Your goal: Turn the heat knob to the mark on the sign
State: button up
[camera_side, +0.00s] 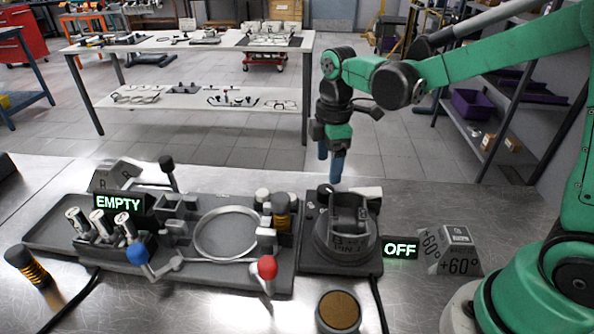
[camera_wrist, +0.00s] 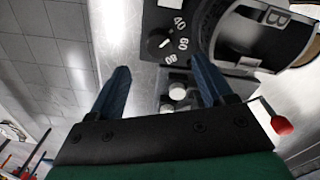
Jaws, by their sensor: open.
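The grey sign block (camera_side: 448,250) shows +60° on two faces. My gripper (camera_side: 331,170) points down above the heater's back edge, open and empty. In the wrist view its blue fingers (camera_wrist: 159,62) straddle the knob's direction, apart from it.
A grey tray (camera_side: 200,268) left of the heater holds a metal ring, small cylinders, levers with blue and red ball ends, and an EMPTY display (camera_side: 118,203). A brown-topped round part (camera_side: 339,311) stands in front. Bench space behind the heater is clear.

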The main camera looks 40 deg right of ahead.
aim_at(326, 188)
jog(key=shift+w+f+n, duration=0.2)
jog(key=shift+f+n, duration=0.1)
jog(key=shift+f, duration=2.75)
grip_shut()
